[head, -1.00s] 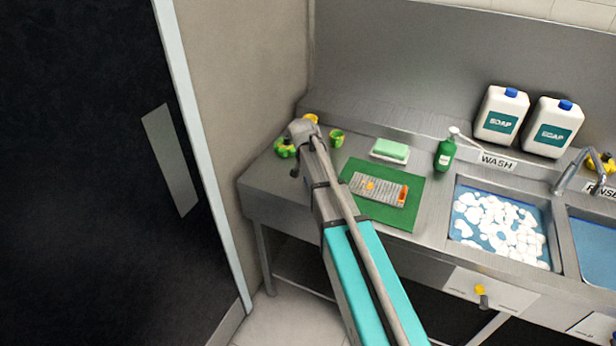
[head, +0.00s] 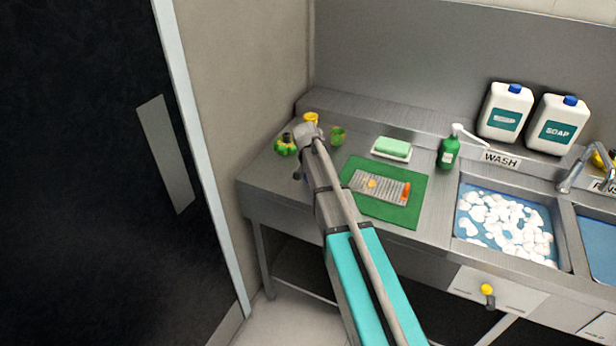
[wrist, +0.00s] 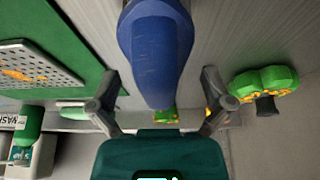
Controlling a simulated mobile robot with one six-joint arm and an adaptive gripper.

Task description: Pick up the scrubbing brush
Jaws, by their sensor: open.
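A blue, rounded, tapering object, which looks like the scrubbing brush (wrist: 155,55), fills the upper middle of the wrist view. My gripper (wrist: 158,80) is open, with one finger on each side of the blue object. I cannot tell whether the fingers touch it. In the head view my gripper (head: 306,136) is over the left end of the steel counter, its fingers hard to make out. My arm hides the blue object there.
The green mat (head: 405,216) holds a grater (head: 383,188).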

